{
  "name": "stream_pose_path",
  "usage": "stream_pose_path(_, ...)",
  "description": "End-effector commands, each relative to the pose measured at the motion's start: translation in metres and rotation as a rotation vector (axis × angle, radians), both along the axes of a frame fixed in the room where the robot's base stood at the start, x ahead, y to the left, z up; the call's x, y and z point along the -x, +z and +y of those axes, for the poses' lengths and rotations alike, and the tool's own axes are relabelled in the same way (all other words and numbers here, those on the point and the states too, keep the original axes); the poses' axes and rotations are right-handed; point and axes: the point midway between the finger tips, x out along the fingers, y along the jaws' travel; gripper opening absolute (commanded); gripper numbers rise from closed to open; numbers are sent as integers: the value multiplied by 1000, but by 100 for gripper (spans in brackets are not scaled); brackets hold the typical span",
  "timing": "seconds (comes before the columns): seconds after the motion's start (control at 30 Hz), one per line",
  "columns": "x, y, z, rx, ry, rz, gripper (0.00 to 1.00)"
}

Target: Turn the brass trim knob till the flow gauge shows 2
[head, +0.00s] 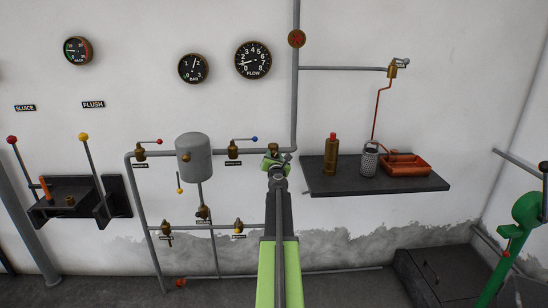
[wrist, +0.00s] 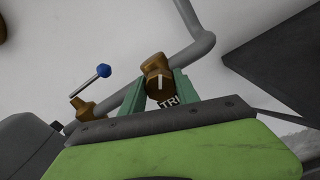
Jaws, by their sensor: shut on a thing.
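The brass trim knob (wrist: 157,68) sits on the grey pipe, between the two green fingers of my gripper (wrist: 158,88) in the wrist view. My gripper is shut on it. A white mark on the knob's face points about straight up in that view. A label partly reading "TRI" shows just below it. In the head view my gripper (head: 275,161) reaches up to the knob and mostly covers it. The flow gauge (head: 253,61) is on the wall above; its needle points left and slightly down, too small to read exactly.
A blue-tipped lever valve (head: 233,152) is close left of my gripper. A grey tank (head: 193,156) stands further left. A dark shelf (head: 330,185) on the right holds a bottle, a can and an orange tray. A bar gauge (head: 193,68) hangs left of the flow gauge.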

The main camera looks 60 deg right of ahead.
Motion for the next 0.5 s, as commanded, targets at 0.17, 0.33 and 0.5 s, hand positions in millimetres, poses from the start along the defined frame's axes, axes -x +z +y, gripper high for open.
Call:
stream_pose_path(0.17,0,0,0,-63,0,-89,0)
stream_pose_path(0.33,0,0,0,-66,0,-92,0)
stream_pose_path(0.5,0,0,0,-65,0,-91,46)
